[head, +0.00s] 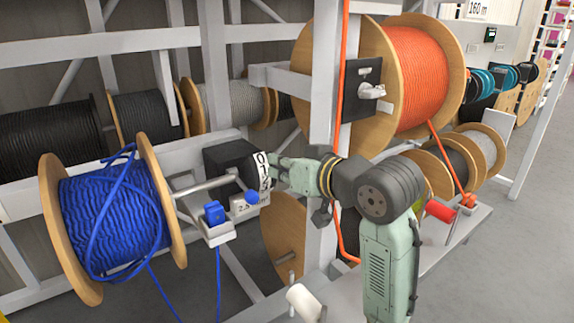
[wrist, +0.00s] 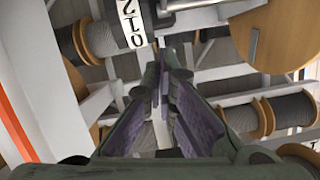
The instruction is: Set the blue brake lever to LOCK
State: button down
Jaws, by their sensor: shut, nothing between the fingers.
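A blue ball knob (head: 251,196), which looks like the end of the brake lever, sits below the dark box (head: 228,162) beside the blue cable reel (head: 112,220). The rest of the lever is hard to make out. No LOCK mark is readable. My gripper (head: 274,174) is at the right side of the box, near its white numbered strip (head: 262,170) and a little above and right of the knob. In the wrist view my gripper (wrist: 162,78) has its fingertips together and empty. The numbered strip (wrist: 131,22) is just above the fingertips; the knob is not visible there.
A blue block (head: 214,213) stands on a white bracket (head: 218,236) left of the knob, with blue cable hanging below. A white upright post (head: 324,100) rises behind my arm. An orange reel (head: 415,80) is at upper right.

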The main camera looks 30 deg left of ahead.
aim_at(244, 187)
jog(key=shift+w+a+f+p, duration=0.25)
jog(key=shift+a+f+p, duration=0.15)
jog(key=shift+a+f, duration=0.6)
jog(key=shift+w+a+f+p, duration=0.2)
jog(key=shift+a+f+p, duration=0.2)
jog(key=shift+a+f, duration=0.6)
jog(key=shift+w+a+f+p, duration=0.25)
jog(key=shift+a+f+p, duration=0.15)
jog(key=shift+a+f, duration=0.55)
jog(key=shift+a, duration=0.1)
